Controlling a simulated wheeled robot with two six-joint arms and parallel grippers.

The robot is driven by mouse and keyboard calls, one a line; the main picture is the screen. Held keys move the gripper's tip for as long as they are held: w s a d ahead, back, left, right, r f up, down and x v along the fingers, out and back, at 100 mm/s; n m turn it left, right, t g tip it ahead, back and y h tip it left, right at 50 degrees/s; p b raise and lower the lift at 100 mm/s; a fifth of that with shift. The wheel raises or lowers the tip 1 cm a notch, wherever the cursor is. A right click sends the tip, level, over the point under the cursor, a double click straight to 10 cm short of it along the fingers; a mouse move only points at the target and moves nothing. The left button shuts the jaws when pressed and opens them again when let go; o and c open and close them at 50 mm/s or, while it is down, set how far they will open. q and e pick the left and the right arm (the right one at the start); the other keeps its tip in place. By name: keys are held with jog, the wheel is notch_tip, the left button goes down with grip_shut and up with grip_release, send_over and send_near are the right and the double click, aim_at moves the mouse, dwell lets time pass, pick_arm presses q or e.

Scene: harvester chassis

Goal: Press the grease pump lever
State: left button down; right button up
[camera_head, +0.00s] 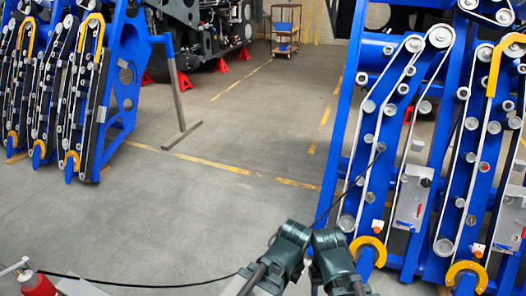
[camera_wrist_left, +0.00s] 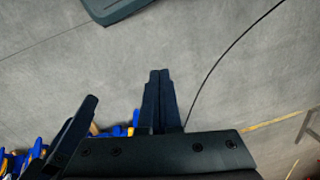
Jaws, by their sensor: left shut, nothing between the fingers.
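The grease pump (camera_head: 38,284) is at the bottom left of the head view, cut off by the frame edge. It has a red body and a pale metal head with a lever (camera_head: 14,268). A black hose (camera_head: 150,286) runs from it, passes behind my arms, and rises to the blue harvester unit at the right. A thin dark curve, likely the hose (camera_wrist_left: 222,58), crosses the left wrist view. My left gripper (camera_wrist_left: 158,75) is shut and empty, its two fingers side by side. The lever does not show in the wrist view. My right gripper's fingers do not show.
The blue harvester unit (camera_head: 345,155) with rollers and belts stands close at the right. Another blue unit (camera_head: 125,80) stands at the upper left. A grey post (camera_head: 176,95) on a floor bar is beside it. The middle floor (camera_head: 230,140) is clear.

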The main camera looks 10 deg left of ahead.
pick_arm(q)
jog(key=w+a+r+n+t+y+p, duration=0.1)
jog(key=w+a+r+n+p, duration=0.2)
jog(key=a, duration=0.6)
jog(key=w+a+r+n+p, duration=0.2)
jog(key=w+a+r+p, duration=0.15)
jog(key=a, duration=0.65)
jog(key=s+a+r+n+y+p, duration=0.1)
jog(key=a+r+n+p, duration=0.2)
jog(key=a, duration=0.6)
jog(key=s+a+r+n+y+p, duration=0.1)
jog(key=s+a+r+n+p, duration=0.15)
jog(key=a, duration=0.75)
jog(key=s+a+r+n+g+y+p, duration=0.1)
jog(key=s+a+r+n+p, duration=0.2)
jog(key=s+a, duration=0.7)
jog(key=s+a+r+n+g+y+p, duration=0.1)
jog(key=s+a+r+n+p, duration=0.2)
jog(key=s+a+r, duration=0.3)
jog(key=s+a+r+n+g+p, duration=0.1)
jog(key=s+a+r+n+p, duration=0.2)
jog(key=s+a, duration=1.1)
notch_tip(320, 180, up, 2)
jog(key=shift+a+r+g+y+p, duration=0.25)
jog(key=shift+a+g+y+p, duration=0.05)
jog(key=shift+a+y+p, duration=0.15)
